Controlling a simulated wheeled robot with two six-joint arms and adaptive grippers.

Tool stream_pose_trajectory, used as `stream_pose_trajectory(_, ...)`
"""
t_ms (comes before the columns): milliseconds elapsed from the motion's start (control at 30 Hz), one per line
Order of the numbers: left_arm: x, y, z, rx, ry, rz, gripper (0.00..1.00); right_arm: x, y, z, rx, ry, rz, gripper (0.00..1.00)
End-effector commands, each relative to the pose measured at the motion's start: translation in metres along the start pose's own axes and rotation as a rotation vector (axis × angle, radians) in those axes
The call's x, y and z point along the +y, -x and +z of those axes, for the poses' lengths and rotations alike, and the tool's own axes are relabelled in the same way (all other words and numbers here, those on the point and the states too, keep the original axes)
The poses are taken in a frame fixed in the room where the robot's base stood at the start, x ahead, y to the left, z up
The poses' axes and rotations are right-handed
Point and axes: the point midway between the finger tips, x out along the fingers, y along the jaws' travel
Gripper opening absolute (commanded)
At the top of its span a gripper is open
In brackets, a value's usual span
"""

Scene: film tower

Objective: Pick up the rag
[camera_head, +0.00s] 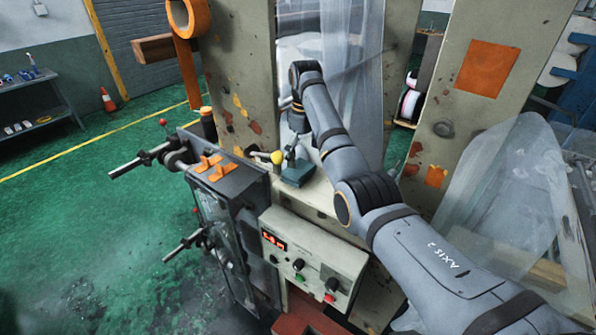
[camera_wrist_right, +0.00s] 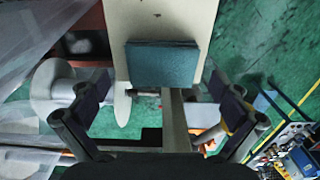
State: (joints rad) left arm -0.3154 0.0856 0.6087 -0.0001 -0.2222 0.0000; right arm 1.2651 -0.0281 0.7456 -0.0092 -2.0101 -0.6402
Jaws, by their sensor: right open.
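The rag (camera_head: 297,174) is a flat, folded-looking teal piece on the pale ledge of the machine in the head view. It also shows in the right wrist view as a teal rectangle (camera_wrist_right: 161,64) on a narrow beige surface. My right gripper (camera_head: 291,158) points down just above the rag in the head view. In the right wrist view my right gripper (camera_wrist_right: 158,100) is open, its two fingers spread wide with nothing between them. The rag lies beyond the fingertips there. I cannot tell whether any finger touches it. My left gripper is not in view.
A yellow-knobbed lever (camera_head: 277,157) stands close beside the rag. A control box (camera_head: 313,262) with a red display sits below, and a dark unit with handles (camera_head: 222,205) is to the left. Clear plastic film (camera_head: 505,190) hangs at right. Green floor is open at left.

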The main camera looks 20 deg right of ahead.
Motion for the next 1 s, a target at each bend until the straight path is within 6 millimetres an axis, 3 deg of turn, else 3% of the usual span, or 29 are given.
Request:
stream_pose_trajectory(100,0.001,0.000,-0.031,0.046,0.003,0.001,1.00,0.000,-0.004,0.000,-0.001,0.000,0.000,1.00)
stream_pose_trajectory(233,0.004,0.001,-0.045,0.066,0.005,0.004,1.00,0.000,-0.023,0.000,-0.003,0.002,-0.002,1.00)
stream_pose_trajectory(400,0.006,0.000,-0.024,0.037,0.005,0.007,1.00,0.000,-0.050,0.000,-0.002,0.006,-0.001,1.00)
stream_pose_trajectory(600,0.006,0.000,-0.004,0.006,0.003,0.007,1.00,0.000,-0.052,0.000,0.000,0.007,0.000,1.00)
stream_pose_trajectory(900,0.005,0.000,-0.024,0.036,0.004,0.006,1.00,0.000,-0.052,0.000,0.000,0.006,0.000,0.63)
stream_pose_trajectory(1000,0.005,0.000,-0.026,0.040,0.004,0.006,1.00,0.000,-0.052,0.000,0.000,0.007,0.000,0.63)
